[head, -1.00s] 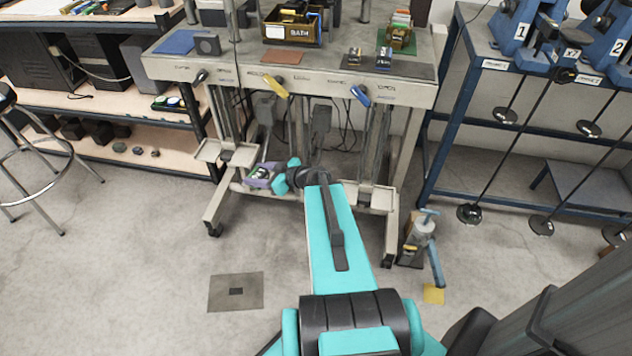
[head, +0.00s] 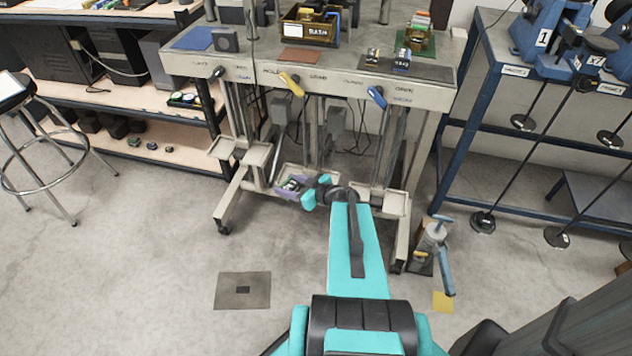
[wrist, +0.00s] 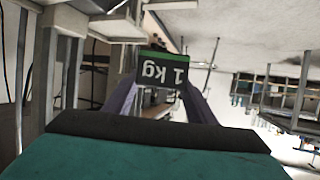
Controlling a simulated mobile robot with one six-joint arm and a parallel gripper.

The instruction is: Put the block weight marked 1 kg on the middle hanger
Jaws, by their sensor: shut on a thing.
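The block weight marked 1 kg (wrist: 162,69) is dark with a green stripe, and its label reads upside down in the wrist view. My gripper (head: 291,187) is shut on it; the purple-grey fingers sit on both sides. In the head view the gripper is low in front of the bench's underside, between its legs. The yellow middle lever (head: 291,84) is on the bench front above.
A blue-handled jack (head: 434,243) stands on the floor at right. A stool (head: 35,120) is far left.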

